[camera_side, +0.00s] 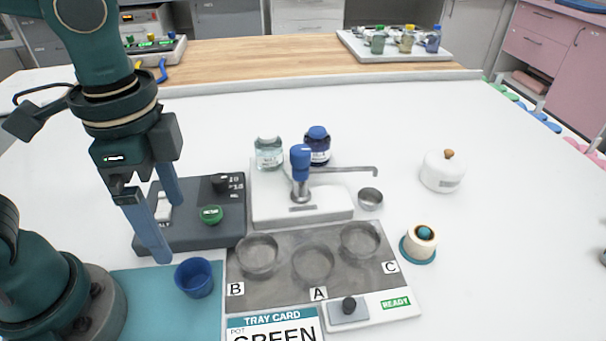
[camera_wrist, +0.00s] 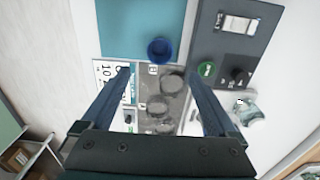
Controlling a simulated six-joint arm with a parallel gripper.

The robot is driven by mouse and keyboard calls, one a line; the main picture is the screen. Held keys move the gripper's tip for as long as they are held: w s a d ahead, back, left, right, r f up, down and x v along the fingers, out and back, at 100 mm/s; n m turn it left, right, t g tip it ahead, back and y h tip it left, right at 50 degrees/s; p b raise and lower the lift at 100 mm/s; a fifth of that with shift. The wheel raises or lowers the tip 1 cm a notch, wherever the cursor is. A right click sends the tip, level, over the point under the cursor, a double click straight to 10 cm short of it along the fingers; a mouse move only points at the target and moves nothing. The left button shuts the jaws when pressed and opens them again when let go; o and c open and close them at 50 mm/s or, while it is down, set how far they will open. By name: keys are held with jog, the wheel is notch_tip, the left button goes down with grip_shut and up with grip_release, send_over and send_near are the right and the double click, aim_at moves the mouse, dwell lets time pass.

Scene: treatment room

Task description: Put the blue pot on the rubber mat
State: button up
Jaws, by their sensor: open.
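The blue pot (camera_side: 194,277) is a small open cup. It stands upright on the teal mat (camera_side: 150,290), which looks like the rubber mat, near the mat's right edge. In the wrist view the pot (camera_wrist: 160,50) sits at the mat's (camera_wrist: 130,30) edge closest to the grey tray. My gripper (camera_side: 168,228) is open and empty, up and to the left of the pot in the side view. In the wrist view its fingers (camera_wrist: 160,77) are apart, with the pot just beyond and between their tips. The pot is apart from both fingers.
A grey tray (camera_side: 285,292) with wells marked A, B and C lies right of the pot. A dark box (camera_side: 235,205) with a green button stands behind. A blue-topped press (camera_side: 300,180), jars and a white lidded pot (camera_side: 443,171) stand farther back.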

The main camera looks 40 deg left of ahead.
jog(key=a+n+t, duration=0.2)
jog(key=n, duration=0.1)
jog(key=a+r+n+t, duration=0.1)
jog(key=n, duration=0.2)
jog(key=a+n+t, duration=0.2)
jog(key=n, duration=0.1)
jog(key=shift+w+a+r+t, duration=0.25)
jog(key=shift+a+r+t, duration=0.05)
jog(key=shift+r, duration=0.1)
dwell(0.7)
